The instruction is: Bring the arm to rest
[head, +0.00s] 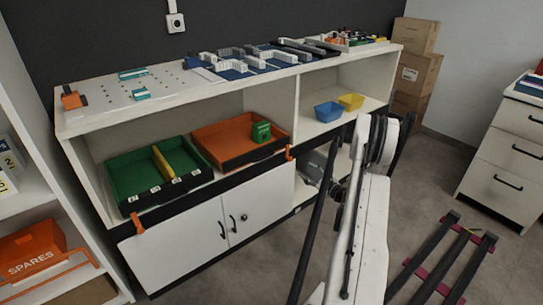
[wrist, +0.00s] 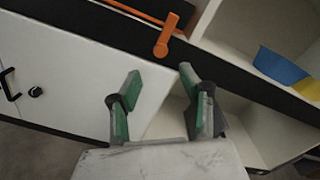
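My gripper (wrist: 158,85) shows in the wrist view with its two green-padded fingers apart and nothing between them. It is in front of the shelf unit, near an orange latch (wrist: 168,35) on the dark rail. In the head view my white arm reaches up in front of the unit's right half. The gripper's fingers cannot be made out there.
The shelf unit (head: 180,238) holds a green tray (head: 125,175), an orange tray (head: 222,140) with a green block (head: 261,132), a blue bin (head: 328,111) and a yellow bin (head: 351,101). Cartons (head: 415,72) stand behind. A dark rack (head: 435,262) lies on the floor at right.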

